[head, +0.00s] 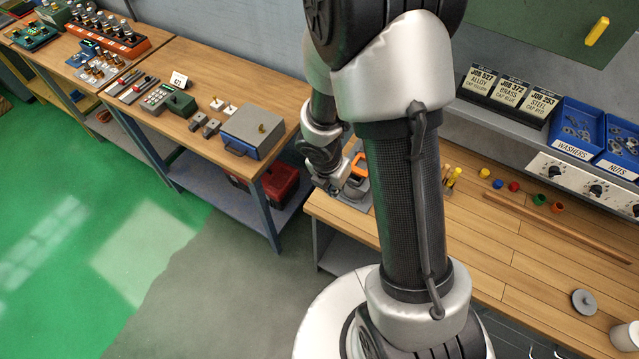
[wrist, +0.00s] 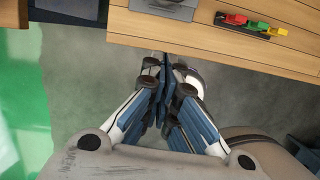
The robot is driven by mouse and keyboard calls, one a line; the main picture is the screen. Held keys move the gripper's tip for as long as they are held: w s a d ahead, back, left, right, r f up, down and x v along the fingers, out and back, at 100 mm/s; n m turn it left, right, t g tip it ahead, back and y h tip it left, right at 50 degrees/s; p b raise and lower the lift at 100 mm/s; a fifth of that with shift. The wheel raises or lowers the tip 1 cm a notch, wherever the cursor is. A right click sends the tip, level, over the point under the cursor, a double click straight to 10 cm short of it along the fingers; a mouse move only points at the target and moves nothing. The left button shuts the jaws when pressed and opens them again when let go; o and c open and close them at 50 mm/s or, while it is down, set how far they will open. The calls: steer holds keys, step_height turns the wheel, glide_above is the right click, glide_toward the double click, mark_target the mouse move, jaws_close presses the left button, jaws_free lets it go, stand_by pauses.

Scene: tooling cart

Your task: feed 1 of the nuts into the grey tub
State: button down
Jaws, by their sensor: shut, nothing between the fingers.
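Nuts (head: 628,145) lie in a blue bin labelled NUTS (head: 610,159) at the right edge of the head view, partly cut off. A pale tub-like container (head: 626,337) stands at the lower right corner of the bench, also cut off; I cannot tell if it is the grey tub. A round grey lid-like disc (head: 584,302) lies near it. My gripper (head: 330,187) is at the bench's left end, far from the nuts. In the wrist view my gripper (wrist: 164,72) is shut and empty, pointing past the bench edge over the floor.
A blue washers bin (head: 572,130) adjoins the nuts bin. Small coloured caps (head: 514,186) and a long wooden strip (head: 560,228) lie on the bench (head: 500,270). A dark holder with red, green and yellow pieces (wrist: 245,24) shows in the wrist view. The bench's front middle is clear.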

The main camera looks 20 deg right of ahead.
steer(key=w+d+f+b, duration=0.4)
steer(key=d+f+b, duration=0.1)
steer(key=f, duration=0.5)
steer(key=shift+d, duration=0.25)
